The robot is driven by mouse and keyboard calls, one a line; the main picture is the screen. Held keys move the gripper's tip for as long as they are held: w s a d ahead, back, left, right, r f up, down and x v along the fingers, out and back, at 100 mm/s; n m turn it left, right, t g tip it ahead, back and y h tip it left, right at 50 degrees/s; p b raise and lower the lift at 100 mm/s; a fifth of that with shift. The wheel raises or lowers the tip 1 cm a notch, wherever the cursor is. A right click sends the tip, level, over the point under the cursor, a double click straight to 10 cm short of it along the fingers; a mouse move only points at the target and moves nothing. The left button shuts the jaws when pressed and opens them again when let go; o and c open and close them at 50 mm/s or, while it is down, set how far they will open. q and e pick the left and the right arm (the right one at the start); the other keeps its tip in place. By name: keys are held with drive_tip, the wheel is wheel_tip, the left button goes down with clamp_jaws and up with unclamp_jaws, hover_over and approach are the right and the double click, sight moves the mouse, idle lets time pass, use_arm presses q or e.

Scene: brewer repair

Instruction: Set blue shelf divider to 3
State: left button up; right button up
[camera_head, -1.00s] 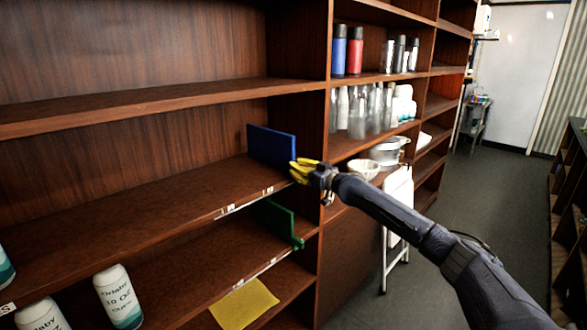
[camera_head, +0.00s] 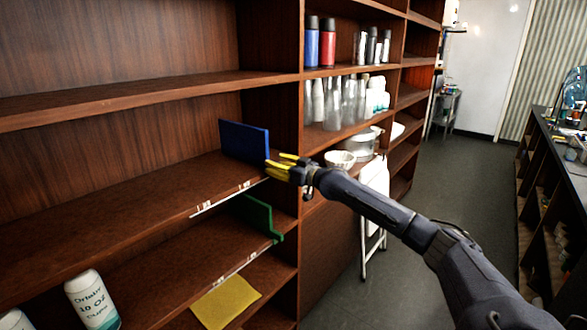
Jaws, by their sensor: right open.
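The blue shelf divider (camera_head: 244,141) stands upright on the middle shelf (camera_head: 130,205), near that shelf's right end. A white label strip (camera_head: 228,198) with small marks runs along the shelf's front edge; its numbers are too small to read. My right gripper (camera_head: 270,166), with yellow fingers, is at the divider's front right edge. Its fingers are open; I cannot tell whether they touch the divider. My left gripper is not in view.
A green divider (camera_head: 260,217) stands on the shelf below, and a yellow sheet (camera_head: 226,301) lies lower still. White bottles (camera_head: 92,300) stand at the lower left. The middle shelf left of the blue divider is clear.

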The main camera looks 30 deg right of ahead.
drive_tip(key=v, duration=1)
drive_tip(key=shift+d+r, duration=0.2)
drive_tip(key=shift+r, duration=0.2)
drive_tip(key=shift+s, duration=0.1)
